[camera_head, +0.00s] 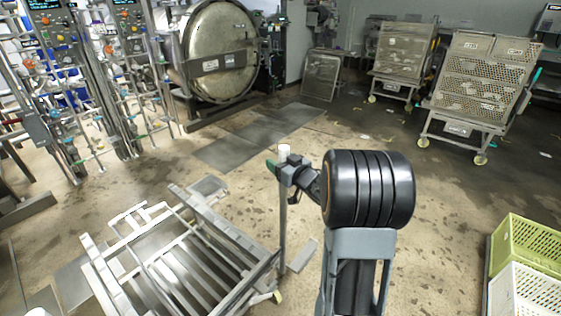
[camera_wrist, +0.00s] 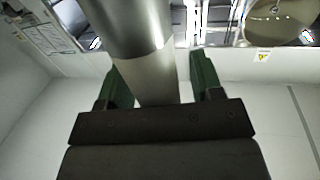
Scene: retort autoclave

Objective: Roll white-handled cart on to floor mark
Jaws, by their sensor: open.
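The cart (camera_head: 187,262) is a low metal frame with slatted bars at the lower left of the head view. An upright metal post with a white top (camera_head: 284,150) stands at its right side. My gripper (camera_head: 277,167) is at the upper part of this post. In the wrist view the post (camera_wrist: 140,35), metal and then white, runs between the two green fingers of my gripper (camera_wrist: 160,85). The fingers are open, with the post between them and a gap on the right. I cannot tell which floor patch is the mark.
Dark flat panels (camera_head: 262,132) lie on the floor before a round autoclave door (camera_head: 221,50). Pipe racks (camera_head: 110,90) stand at the left. Two carts with perforated panels (camera_head: 483,85) stand at the back right. Green and white crates (camera_head: 528,246) sit at the lower right. The middle floor is open.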

